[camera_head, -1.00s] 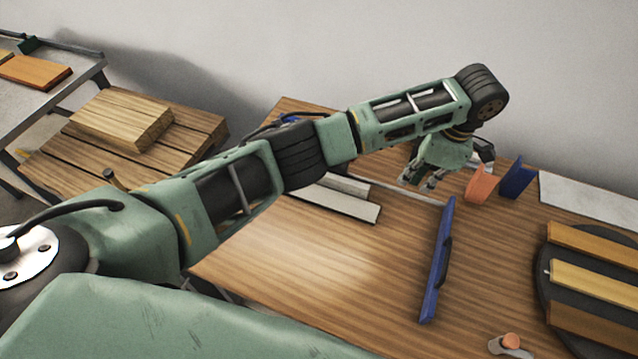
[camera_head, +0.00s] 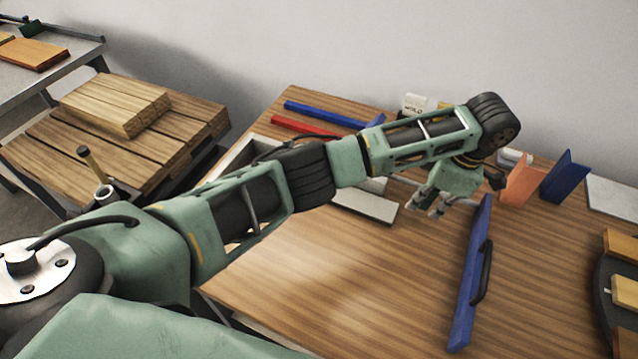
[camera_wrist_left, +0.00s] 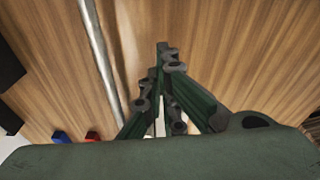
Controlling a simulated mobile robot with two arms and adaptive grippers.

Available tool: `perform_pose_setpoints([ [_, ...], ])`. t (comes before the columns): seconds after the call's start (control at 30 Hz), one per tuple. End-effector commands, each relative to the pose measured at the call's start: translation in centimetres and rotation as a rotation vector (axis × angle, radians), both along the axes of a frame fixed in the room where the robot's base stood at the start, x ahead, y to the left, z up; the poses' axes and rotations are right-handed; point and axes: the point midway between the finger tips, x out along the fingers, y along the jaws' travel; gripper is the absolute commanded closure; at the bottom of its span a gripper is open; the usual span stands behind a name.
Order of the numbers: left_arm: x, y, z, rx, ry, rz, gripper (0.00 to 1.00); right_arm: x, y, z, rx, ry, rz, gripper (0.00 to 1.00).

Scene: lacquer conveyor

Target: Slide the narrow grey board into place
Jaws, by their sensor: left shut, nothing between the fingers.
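My left gripper (camera_head: 428,208) hangs over the wooden table, left of the far end of a blue bar with a black handle (camera_head: 470,275). Its fingers (camera_wrist_left: 162,85) are shut and empty in the left wrist view. A pale grey board (camera_head: 365,205) lies on the table left of the gripper, partly hidden behind my left arm; I cannot tell whether it is the narrow one. A thin grey strip (camera_wrist_left: 100,50) runs beside the fingers in the left wrist view, apart from them. My right gripper is not in view.
An orange piece (camera_head: 522,183) and a blue piece (camera_head: 565,177) stand right of the gripper. Blue (camera_head: 325,113) and red (camera_head: 300,126) bars lie at the back left. A dark round stand (camera_head: 603,285) holds boards at right. The table's front middle is clear.

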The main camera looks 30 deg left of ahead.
Motion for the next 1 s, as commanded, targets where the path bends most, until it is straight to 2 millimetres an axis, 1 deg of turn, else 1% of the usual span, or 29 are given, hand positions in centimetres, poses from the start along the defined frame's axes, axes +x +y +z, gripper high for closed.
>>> perform_pose_setpoints([
  [0.17, -0.5, 2.9, 0.2, 0.004, 0.0, 0.002, 1.0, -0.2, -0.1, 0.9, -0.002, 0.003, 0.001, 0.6],
  [0.37, -1.2, 7.0, 0.3, 0.004, 0.0, 0.003, 1.0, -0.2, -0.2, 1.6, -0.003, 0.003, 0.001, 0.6],
  [1.0, -3.6, 20.7, 0.3, 0.005, 0.001, 0.005, 1.0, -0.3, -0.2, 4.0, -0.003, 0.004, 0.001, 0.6],
])
